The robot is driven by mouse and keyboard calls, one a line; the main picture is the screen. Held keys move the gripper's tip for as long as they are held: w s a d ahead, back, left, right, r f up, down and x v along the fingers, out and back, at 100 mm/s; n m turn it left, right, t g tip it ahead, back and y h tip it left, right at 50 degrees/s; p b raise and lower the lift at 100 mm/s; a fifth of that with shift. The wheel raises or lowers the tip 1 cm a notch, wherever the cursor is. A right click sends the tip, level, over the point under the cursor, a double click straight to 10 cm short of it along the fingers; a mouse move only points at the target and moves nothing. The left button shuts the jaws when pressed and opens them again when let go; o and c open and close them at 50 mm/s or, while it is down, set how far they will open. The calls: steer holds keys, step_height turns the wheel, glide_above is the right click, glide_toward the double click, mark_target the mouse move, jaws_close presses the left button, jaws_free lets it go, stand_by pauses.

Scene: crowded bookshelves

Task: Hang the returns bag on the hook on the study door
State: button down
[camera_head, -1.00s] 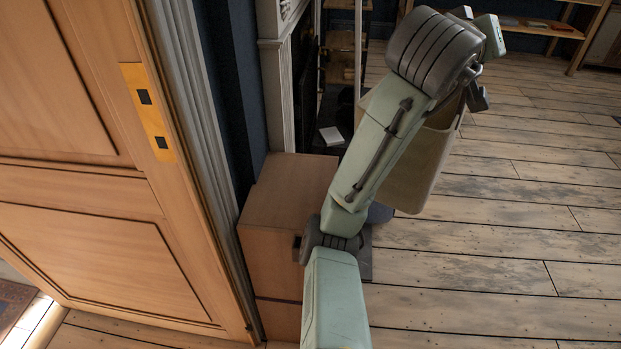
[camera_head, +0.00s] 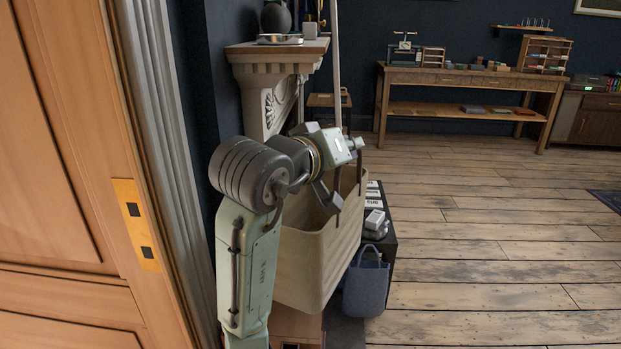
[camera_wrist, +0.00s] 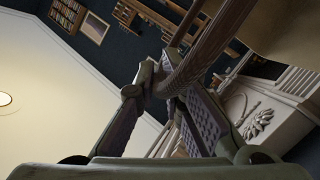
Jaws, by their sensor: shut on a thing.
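The returns bag (camera_head: 318,255) is a large beige open-topped bag hanging below my gripper (camera_head: 335,178) in the head view. My gripper is shut on its brown strap (camera_wrist: 207,48), which crosses between the fingers in the wrist view. Part of the beige bag (camera_wrist: 290,30) shows at that view's upper right. My arm hides some of the bag in the head view. A wooden panelled door (camera_head: 50,150) with a brass plate (camera_head: 136,222) stands at the left, apart from the bag. I see no hook in either view.
A mantelpiece (camera_head: 275,55) stands just behind my arm. A blue-grey bag (camera_head: 367,282) hangs or stands beside a dark low unit (camera_head: 388,215) on the right. A wooden table (camera_head: 470,78) is at the back. The plank floor (camera_head: 480,250) on the right is clear.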

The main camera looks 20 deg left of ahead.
steer(key=s+a, duration=0.2)
steer(key=a, duration=0.4)
step_height(320, 180, down, 7)
steer(key=p, duration=0.1)
stand_by(0.5)
steer(key=c, duration=1.8)
jaws_free()
steer(key=shift+w+a+f, duration=0.1)
steer(key=shift+w, duration=0.05)
steer(key=shift+o, duration=0.7)
steer(key=v, duration=1.2)
steer(key=shift+b, duration=0.4)
